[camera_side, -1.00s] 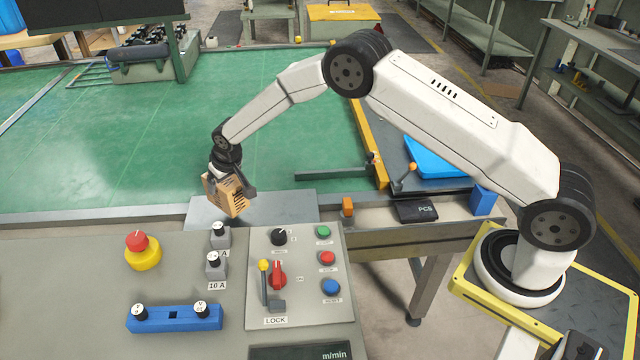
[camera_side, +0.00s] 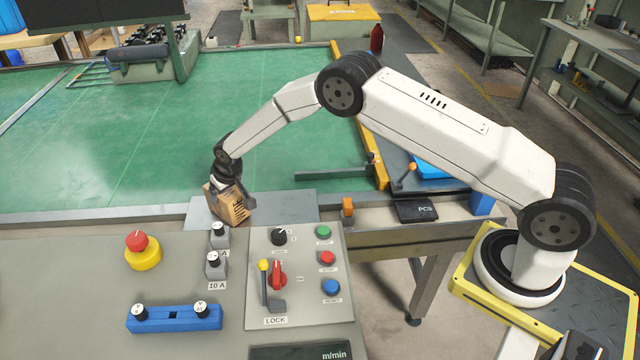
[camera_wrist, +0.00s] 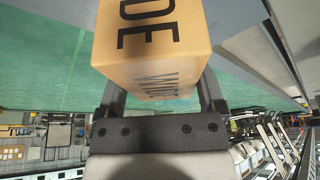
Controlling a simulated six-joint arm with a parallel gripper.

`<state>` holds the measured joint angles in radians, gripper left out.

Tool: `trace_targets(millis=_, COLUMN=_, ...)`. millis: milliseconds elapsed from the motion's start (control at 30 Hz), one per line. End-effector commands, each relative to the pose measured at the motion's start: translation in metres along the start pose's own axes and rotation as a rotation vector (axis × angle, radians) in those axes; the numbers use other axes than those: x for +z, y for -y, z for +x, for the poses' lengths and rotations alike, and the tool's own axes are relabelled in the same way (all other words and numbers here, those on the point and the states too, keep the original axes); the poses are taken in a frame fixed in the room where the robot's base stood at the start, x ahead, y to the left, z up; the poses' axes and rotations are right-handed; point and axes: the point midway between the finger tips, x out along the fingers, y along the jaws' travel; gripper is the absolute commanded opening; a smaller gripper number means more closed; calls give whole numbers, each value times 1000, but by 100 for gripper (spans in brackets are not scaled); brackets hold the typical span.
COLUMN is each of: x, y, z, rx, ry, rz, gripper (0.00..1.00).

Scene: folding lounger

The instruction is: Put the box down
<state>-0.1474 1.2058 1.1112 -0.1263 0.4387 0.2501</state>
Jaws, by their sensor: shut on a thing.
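The cardboard box (camera_side: 230,206) is brown with dark print and hangs from my gripper (camera_side: 232,190) in the side view. It is at or just above the grey metal plate (camera_side: 290,205) at the green table's front edge; I cannot tell whether it touches. In the wrist view the box (camera_wrist: 150,45) fills the top middle, with dark letters on its face. My gripper (camera_wrist: 160,100) has one finger on each side of it and is shut on it.
The grey control panel (camera_side: 100,270) with a red emergency button (camera_side: 136,241), knobs and levers lies just in front of the plate.

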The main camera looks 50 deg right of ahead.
Motion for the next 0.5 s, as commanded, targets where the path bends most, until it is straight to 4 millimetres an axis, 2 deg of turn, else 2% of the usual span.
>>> trace_targets(millis=200, x=1, y=0, z=3, rx=0, ry=-1, rz=0, gripper=17)
trace_targets(millis=233, x=1, y=0, z=3, rx=0, ry=0, rz=0, gripper=97)
trace_targets(millis=267, x=1, y=0, z=3, rx=0, ry=0, rz=0, gripper=100)
trace_targets(millis=500, x=1, y=0, z=2, rx=0, ry=0, rz=0, gripper=100)
